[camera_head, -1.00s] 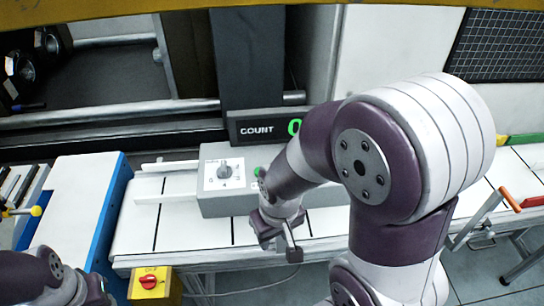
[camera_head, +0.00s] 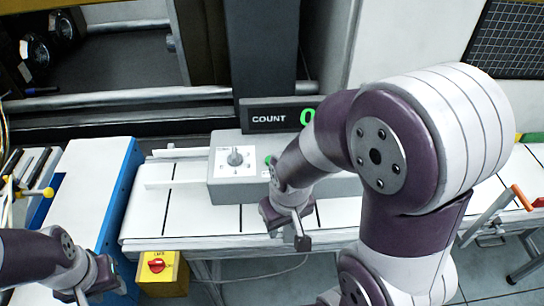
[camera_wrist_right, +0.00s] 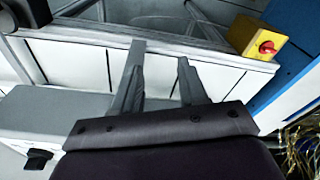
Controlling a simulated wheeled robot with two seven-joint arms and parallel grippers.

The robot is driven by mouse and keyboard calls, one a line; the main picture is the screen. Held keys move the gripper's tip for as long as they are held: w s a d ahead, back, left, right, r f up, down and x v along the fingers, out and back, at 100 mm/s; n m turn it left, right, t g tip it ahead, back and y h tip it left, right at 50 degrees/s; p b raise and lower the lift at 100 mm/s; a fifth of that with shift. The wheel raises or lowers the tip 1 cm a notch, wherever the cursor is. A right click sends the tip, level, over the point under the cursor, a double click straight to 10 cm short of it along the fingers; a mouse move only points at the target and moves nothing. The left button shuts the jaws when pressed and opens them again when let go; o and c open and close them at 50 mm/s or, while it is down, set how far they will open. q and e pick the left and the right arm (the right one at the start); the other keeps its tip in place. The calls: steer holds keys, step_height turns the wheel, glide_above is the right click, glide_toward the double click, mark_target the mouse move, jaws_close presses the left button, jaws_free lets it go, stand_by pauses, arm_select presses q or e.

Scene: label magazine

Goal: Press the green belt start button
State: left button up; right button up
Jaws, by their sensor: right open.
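The green button (camera_head: 268,160) sits on the grey control box (camera_head: 224,188), right of its dial, and my right arm partly covers it in the head view. My right gripper (camera_head: 300,240) is open and empty, in front of the box and over the near edge of the belt, apart from the button. In the right wrist view its two fingers (camera_wrist_right: 160,68) stand apart over the belt (camera_wrist_right: 75,65). The green button does not show there. My left gripper (camera_head: 100,287) is low at the far left; its fingers are not clear.
A dial (camera_head: 235,157) is on the box, below a COUNT display (camera_head: 270,118). A yellow box with a red knob (camera_head: 158,266) hangs at the belt's front. A blue-edged white unit (camera_head: 90,190) stands left. An orange-handled rail (camera_head: 520,197) is at right.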

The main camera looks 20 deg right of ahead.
jaws_close()
stand_by(1.8)
